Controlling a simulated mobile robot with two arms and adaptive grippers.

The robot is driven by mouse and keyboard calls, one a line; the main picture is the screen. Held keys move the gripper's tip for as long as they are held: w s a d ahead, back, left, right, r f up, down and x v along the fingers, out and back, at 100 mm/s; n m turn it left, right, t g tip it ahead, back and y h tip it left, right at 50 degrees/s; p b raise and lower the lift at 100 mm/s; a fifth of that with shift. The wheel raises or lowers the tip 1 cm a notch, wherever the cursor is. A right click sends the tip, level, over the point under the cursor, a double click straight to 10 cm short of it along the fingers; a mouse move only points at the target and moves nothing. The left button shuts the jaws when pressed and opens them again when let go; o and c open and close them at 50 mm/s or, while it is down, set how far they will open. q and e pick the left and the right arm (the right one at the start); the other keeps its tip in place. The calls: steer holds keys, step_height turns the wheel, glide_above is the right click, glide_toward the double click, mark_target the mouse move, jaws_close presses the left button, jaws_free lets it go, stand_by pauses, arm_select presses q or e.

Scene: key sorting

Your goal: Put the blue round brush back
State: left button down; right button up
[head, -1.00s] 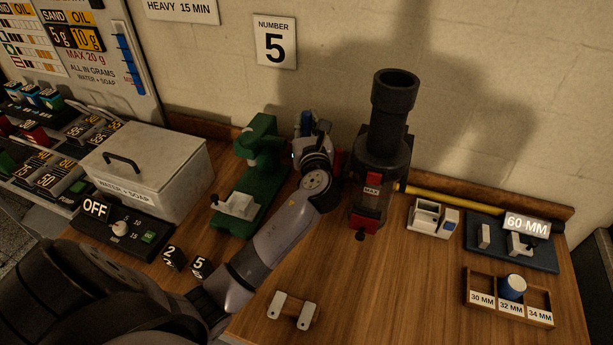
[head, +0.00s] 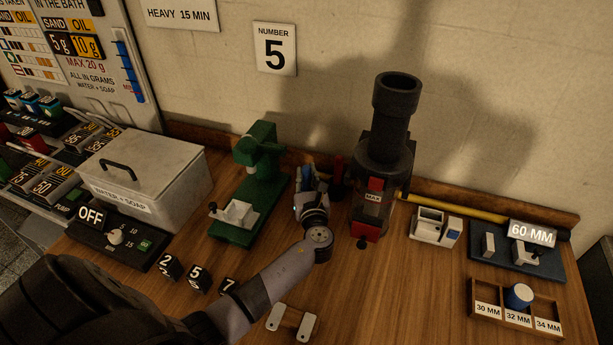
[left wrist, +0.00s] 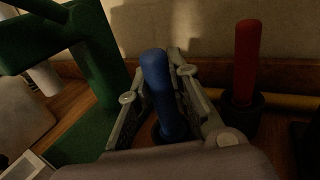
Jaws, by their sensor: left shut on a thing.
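The blue round brush shows in the left wrist view as an upright, rounded blue handle (left wrist: 162,95). My left gripper (left wrist: 165,100) is shut around this handle, one finger on each side. A red handle (left wrist: 246,62) stands upright in a dark round cup (left wrist: 241,112) to the right, apart from my gripper. My right gripper is in neither view.
The green press (head: 255,185) stands close on the left, and the black machine (head: 385,160) on the right. A yellow rod (head: 450,210) lies along the back. Number tags (head: 196,277) and a small two-plate stand (head: 290,322) are in front. Bare wood lies right of my arm.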

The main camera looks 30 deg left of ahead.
arm_select(q)
steer(key=c, duration=1.5)
jaws_free()
steer(key=shift+s, duration=0.1)
steer(key=b+v, duration=0.1)
steer(key=v, duration=1.1)
steer(key=shift+r, duration=0.1)
